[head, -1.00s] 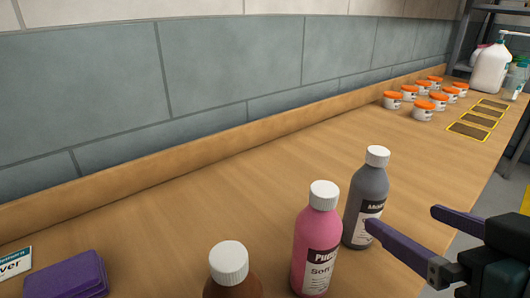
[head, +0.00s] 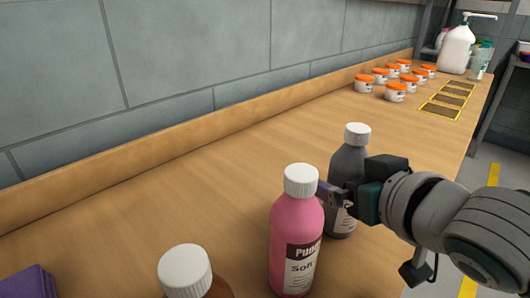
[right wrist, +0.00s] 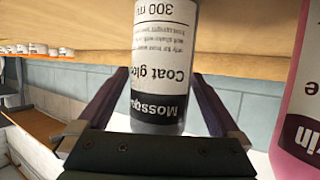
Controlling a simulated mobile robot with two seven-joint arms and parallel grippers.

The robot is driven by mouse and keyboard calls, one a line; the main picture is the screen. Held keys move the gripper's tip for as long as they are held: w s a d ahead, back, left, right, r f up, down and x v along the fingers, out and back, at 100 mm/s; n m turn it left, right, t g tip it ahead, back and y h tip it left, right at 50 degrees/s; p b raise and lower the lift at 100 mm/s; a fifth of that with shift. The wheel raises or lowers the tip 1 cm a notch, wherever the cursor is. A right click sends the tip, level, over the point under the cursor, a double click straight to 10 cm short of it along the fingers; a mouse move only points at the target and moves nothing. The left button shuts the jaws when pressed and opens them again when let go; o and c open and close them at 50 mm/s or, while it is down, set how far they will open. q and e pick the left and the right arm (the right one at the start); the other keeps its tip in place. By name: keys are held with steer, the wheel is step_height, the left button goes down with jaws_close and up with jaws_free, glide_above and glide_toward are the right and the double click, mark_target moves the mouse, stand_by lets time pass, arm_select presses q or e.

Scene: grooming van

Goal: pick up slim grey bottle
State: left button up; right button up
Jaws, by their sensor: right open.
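The slim grey bottle (head: 349,165) with a white cap stands upright on the wooden counter, just behind and to the right of the pink bottle. Its lower part is partly hidden by my right gripper (head: 330,192). In the right wrist view the grey bottle (right wrist: 165,55) shows upside down, with its label facing the camera. The two purple fingers of my right gripper (right wrist: 160,80) are open, one on each side of the bottle. Small gaps seem to show beside it; I cannot tell whether either finger touches it.
A pink bottle (head: 295,225) stands close to the left of the grey one, and a brown bottle (head: 190,275) stands nearer. A purple object (head: 28,283) lies front left. Orange-lidded tubs (head: 395,91) and a white pump jug (head: 456,50) stand far back. The counter between is clear.

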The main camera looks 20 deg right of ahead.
steer(key=shift+w, duration=0.1)
steer(key=shift+c, duration=0.2)
jaws_close()
stand_by(0.5)
